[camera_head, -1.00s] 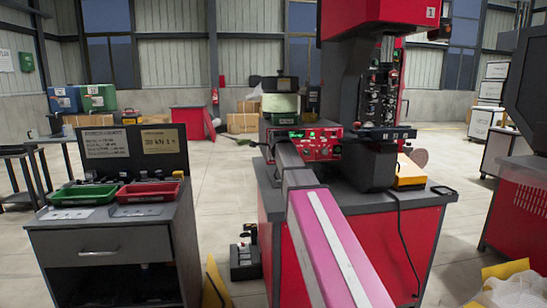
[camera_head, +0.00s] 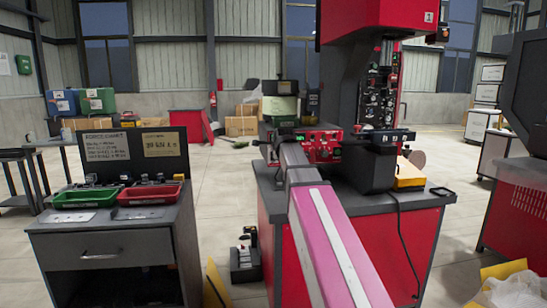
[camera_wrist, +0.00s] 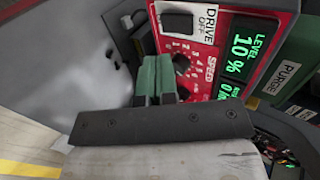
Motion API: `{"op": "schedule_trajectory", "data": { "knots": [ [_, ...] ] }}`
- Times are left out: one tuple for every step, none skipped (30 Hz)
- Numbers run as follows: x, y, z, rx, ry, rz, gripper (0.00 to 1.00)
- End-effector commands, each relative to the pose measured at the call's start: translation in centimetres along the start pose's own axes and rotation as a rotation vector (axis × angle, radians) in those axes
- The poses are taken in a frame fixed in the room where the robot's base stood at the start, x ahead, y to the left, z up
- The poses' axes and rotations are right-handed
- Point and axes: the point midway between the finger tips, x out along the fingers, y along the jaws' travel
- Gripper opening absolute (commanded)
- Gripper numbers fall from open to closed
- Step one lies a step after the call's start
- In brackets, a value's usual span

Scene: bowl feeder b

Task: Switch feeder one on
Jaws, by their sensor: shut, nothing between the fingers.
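The red feeder control panel (camera_wrist: 225,35) fills the upper right of the wrist view. It carries a switch (camera_wrist: 178,22) on a white plate marked DRIVE and OFF, a dark knob (camera_wrist: 182,65) by a SPEED scale, and green lit displays (camera_wrist: 245,50), one reading LEVEL 10 %. My gripper (camera_wrist: 155,62) is shut and empty. Its green fingertips are beside the knob and below the switch in the picture; whether they touch the panel I cannot tell. In the head view the panel (camera_head: 322,150) is partly behind my arm, and my fingers cannot be made out.
A cart (camera_head: 110,245) with a green tray and a red tray (camera_head: 148,195) stands left. A PURGE label (camera_wrist: 288,72) is right of the displays.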

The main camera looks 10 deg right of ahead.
Motion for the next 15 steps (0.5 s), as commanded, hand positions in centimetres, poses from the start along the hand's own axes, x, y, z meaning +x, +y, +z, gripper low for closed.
{"op": "schedule_trajectory", "data": {
  "knots": [
    [-1.4,0.2,0.0,0.0,0.0,-0.001,0.0],
    [-2.1,0.2,0.0,0.0,0.0,-0.002,0.0],
    [-2.8,0.2,0.0,0.0,0.0,-0.002,0.0],
    [-3.4,0.2,0.0,0.0,0.0,-0.001,0.0],
    [-3.9,0.2,0.0,0.0,0.0,0.0,0.0],
    [-4.5,0.1,0.0,0.0,0.0,-0.001,0.0],
    [-5.0,0.1,0.0,0.0,0.0,-0.001,0.0],
    [-5.3,0.1,0.0,0.0,0.0,-0.001,0.0],
    [-5.7,0.1,0.0,0.0,0.0,0.0,0.0],
    [-6.0,0.1,0.0,0.0,0.0,0.001,0.0],
    [-6.2,0.1,0.0,0.0,0.0,0.001,0.0],
    [-6.5,0.1,0.0,0.0,0.0,0.001,0.0],
    [-6.7,0.1,0.0,0.0,0.0,0.001,0.0],
    [-6.8,0.0,0.0,0.0,0.0,0.001,0.0],
    [-7.0,0.0,0.0,0.0,0.0,0.001,0.0]
  ]
}}
